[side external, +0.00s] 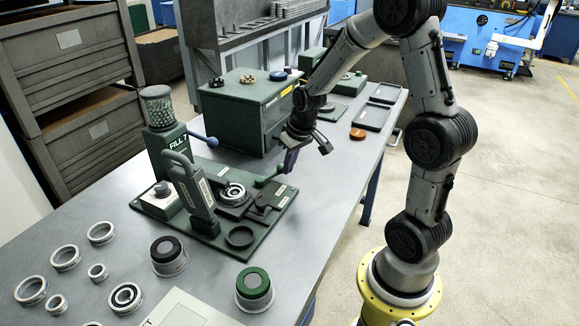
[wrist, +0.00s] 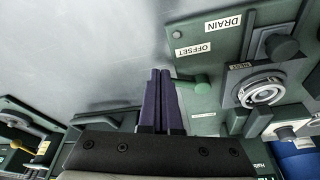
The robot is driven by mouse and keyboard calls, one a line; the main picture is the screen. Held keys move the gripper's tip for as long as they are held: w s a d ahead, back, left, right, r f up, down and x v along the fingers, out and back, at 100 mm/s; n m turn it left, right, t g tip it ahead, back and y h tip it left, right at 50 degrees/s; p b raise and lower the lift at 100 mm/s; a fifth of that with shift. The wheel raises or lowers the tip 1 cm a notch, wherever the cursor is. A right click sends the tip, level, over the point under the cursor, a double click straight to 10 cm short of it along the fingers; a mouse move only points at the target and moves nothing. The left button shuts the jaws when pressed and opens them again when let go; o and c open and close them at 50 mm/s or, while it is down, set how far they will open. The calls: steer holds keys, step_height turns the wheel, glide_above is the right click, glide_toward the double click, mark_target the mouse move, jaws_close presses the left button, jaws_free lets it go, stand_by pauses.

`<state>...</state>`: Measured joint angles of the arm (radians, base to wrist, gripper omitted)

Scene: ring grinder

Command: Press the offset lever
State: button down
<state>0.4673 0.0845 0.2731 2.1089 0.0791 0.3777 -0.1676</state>
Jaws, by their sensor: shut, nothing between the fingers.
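The offset lever is a green handle (wrist: 190,84) beside the white OFFSET label (wrist: 193,49) on the green base plate in the wrist view. In the side view it is a small green lever (side external: 264,181) at the plate's far right. My gripper (side external: 287,172) points down at the lever's end there. In the wrist view its purple fingers (wrist: 160,72) are together and empty, with their tips just left of the lever. I cannot tell whether they touch it. A bearing ring sits in the round nest (wrist: 262,92) to the lever's right.
The fill tower (side external: 168,140) with a blue-ball lever stands left of the nest. A large green box (side external: 245,110) stands behind my gripper. Loose rings (side external: 66,257) and two round cups (side external: 254,285) lie at the front. The bench's right edge is close to my gripper.

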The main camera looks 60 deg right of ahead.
steer(key=shift+w+d+n+y, duration=0.4)
steer(key=shift+w+d+n, duration=0.35)
steer(key=shift+n, duration=0.65)
steer(key=n, duration=0.1)
steer(key=w+d+n, duration=0.1)
steer(key=shift+w+n+y, duration=0.3)
steer(key=shift+n+y, duration=0.1)
steer(key=w+n, duration=0.1)
steer(key=n, duration=0.1)
steer(key=w+n+y, duration=0.1)
steer(key=w+n, duration=0.1)
steer(key=shift+d, duration=0.2)
steer(key=shift+w, duration=0.5)
steer(key=s+d, duration=0.1)
steer(key=s+d+r, duration=0.1)
steer(key=s, duration=0.1)
steer(key=shift+s+d, duration=0.2)
steer(key=shift+s, duration=0.1)
steer(key=v, duration=0.9)
steer(key=shift+w+r, duration=0.2)
steer(key=shift+r, duration=0.2)
